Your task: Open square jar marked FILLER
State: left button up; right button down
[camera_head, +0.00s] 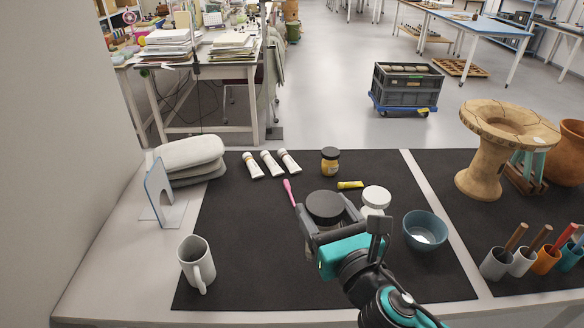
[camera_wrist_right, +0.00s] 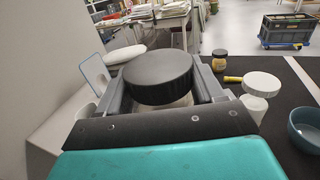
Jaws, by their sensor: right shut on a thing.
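My right gripper (camera_head: 325,208) is shut on the black round lid (camera_head: 325,206) of a jar standing on the black mat. In the right wrist view the black lid (camera_wrist_right: 158,76) sits between the two fingers, and a little of the pale jar body (camera_wrist_right: 176,102) shows under it. The rest of that jar is hidden by the gripper, and I cannot read any label or see its shape. A white jar with a white lid (camera_head: 376,196) stands just right of the gripper; it also shows in the right wrist view (camera_wrist_right: 261,86). My left gripper is not in view.
A blue bowl (camera_head: 425,231) is close to the right of my arm. A grey mug (camera_head: 196,264) stands front left. The mat's left middle is clear.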

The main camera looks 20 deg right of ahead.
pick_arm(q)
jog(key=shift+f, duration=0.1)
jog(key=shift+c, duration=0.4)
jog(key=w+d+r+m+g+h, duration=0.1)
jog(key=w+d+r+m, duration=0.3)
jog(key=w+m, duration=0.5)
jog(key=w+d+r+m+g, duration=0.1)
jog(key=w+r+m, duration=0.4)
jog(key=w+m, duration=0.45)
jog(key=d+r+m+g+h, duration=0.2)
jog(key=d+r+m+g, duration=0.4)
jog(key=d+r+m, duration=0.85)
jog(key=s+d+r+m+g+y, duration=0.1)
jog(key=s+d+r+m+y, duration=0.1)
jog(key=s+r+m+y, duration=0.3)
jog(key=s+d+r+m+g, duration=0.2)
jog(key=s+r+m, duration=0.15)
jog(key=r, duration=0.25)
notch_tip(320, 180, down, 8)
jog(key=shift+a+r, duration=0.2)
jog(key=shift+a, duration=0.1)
pick_arm(e)
jog(key=s+a+r+n+g+y, duration=0.1)
jog(key=a+n+g+y, duration=0.3)
jog(key=a+n+y, duration=0.4)
jog(key=shift+a+y, duration=1.7)
jog(key=shift+a, duration=1.25)
